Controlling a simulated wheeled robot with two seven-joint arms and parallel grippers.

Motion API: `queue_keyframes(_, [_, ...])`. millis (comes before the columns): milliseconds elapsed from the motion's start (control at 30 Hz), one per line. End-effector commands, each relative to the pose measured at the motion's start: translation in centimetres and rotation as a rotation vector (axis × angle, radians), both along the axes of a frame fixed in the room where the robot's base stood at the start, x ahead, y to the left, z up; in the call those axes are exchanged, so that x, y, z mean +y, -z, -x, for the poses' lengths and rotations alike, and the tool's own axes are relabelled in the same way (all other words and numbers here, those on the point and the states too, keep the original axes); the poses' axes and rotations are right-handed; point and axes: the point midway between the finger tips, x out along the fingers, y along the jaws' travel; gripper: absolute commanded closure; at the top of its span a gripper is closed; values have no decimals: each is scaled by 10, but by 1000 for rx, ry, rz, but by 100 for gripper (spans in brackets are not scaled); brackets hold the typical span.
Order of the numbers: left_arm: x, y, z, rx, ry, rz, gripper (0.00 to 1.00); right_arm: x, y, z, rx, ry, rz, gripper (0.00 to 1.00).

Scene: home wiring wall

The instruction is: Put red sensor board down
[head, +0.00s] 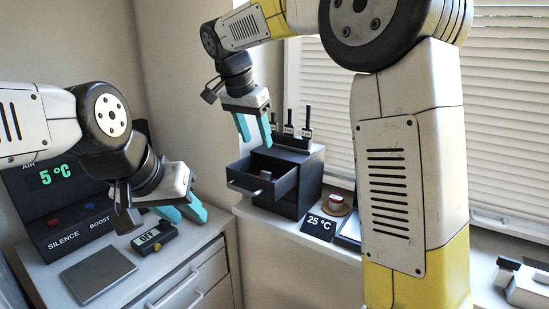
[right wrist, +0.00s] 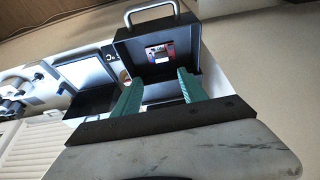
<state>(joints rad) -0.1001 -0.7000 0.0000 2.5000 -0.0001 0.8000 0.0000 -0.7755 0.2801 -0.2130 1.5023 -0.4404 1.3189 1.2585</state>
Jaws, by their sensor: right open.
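A small board with red and white on it (right wrist: 166,54) lies inside the open drawer (right wrist: 150,68) in the right wrist view. In the head view it shows as a small light and red patch (head: 265,175) in the drawer (head: 236,184). My right gripper (head: 255,132) is open and empty. It hangs above the open drawer, its teal fingers pointing down; they also show in the right wrist view (right wrist: 160,92), apart from the board. My left gripper (head: 182,214) is over the counter at the left, beside a small meter, with its fingers apart and nothing seen between them.
The dark drawer cabinet (head: 313,170) carries several upright black items. A "25 °C" display (head: 320,226) and a red-and-white item on a round base (head: 336,200) stand right of it. The left counter holds a meter (head: 154,236), a grey plate (head: 97,274) and an alarm panel (head: 75,228).

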Motion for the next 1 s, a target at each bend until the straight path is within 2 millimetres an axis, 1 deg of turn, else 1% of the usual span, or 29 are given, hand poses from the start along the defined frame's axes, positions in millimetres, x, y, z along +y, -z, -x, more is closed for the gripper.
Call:
queue_keyframes(67, [0,0,0,0,0,0,64,-21,-2,9,16,-31,-28,50])
queue_keyframes(167, [0,0,0,0,0,0,64,-57,-2,32,36,-121,-81,50])
queue_keyframes(200, [0,0,0,0,0,0,64,-72,0,45,39,-168,-106,50])
queue_keyframes(267, [0,0,0,0,0,0,64,-94,3,68,34,-243,-141,50])
queue_keyframes(300, [0,0,0,0,0,0,64,-107,6,84,23,-294,-160,50])
queue_keyframes(367, [0,0,0,0,0,0,64,-122,12,108,0,-365,-183,50])
queue_keyframes(400, [0,0,0,0,0,0,64,-131,16,125,-21,-413,-191,50])
queue_keyframes(433, [0,0,0,0,0,0,64,-137,20,137,-39,-446,-194,50])
queue_keyframes(500, [0,0,0,0,0,0,64,-147,30,163,-83,-515,-192,50])
queue_keyframes(600, [0,0,0,0,0,0,64,-156,45,194,-140,-594,-170,50])
queue_keyframes(700, [0,0,0,0,0,0,64,-160,58,215,-183,-647,-141,50])
queue_keyframes(800, [0,0,0,0,0,0,64,-161,67,226,-207,-677,-120,50])
queue_keyframes(1000, [0,0,0,0,0,0,64,-161,71,230,-215,-694,-108,50])
